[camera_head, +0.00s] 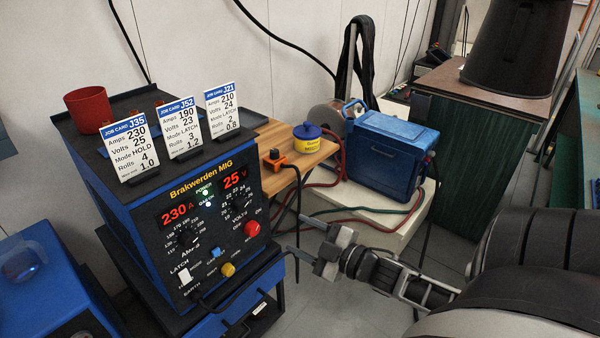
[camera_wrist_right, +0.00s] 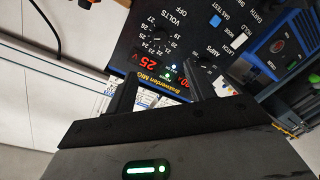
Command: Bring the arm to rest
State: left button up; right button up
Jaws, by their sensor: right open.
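My right gripper (camera_head: 298,236) is open, with nothing between its fingers. In the head view it is just right of the front panel of the Brakwerden MIG welder (camera_head: 215,215), its fingers pointing left toward the panel. I cannot tell the exact gap to the panel. In the right wrist view, the two dark fingers (camera_wrist_right: 157,88) stand apart in front of the upside-down welder panel (camera_wrist_right: 195,35). The welder's displays read 230 A and 25 V. My right arm comes in from the lower right. My left gripper is not in view.
Job cards J35 (camera_head: 128,147), J52 (camera_head: 180,128) and J21 (camera_head: 221,110) and a red cup (camera_head: 89,109) stand on the welder. A blue case (camera_head: 390,147) sits on a bench behind. Hoses and cables run near my right gripper. Grey floor lies below.

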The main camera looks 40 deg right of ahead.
jog(key=s+a+f+m+g, duration=0.2)
jog(key=s+a+m+g, duration=0.1)
jog(key=a, duration=0.9)
jog(key=s+a+f+m+g, duration=0.3)
jog(key=s+a+m, duration=0.2)
jog(key=a, duration=0.7)
jog(key=shift+s+f+m+g+y, duration=0.2)
jog(key=shift+s+m+g+y, duration=0.15)
jog(key=shift+s, duration=0.6)
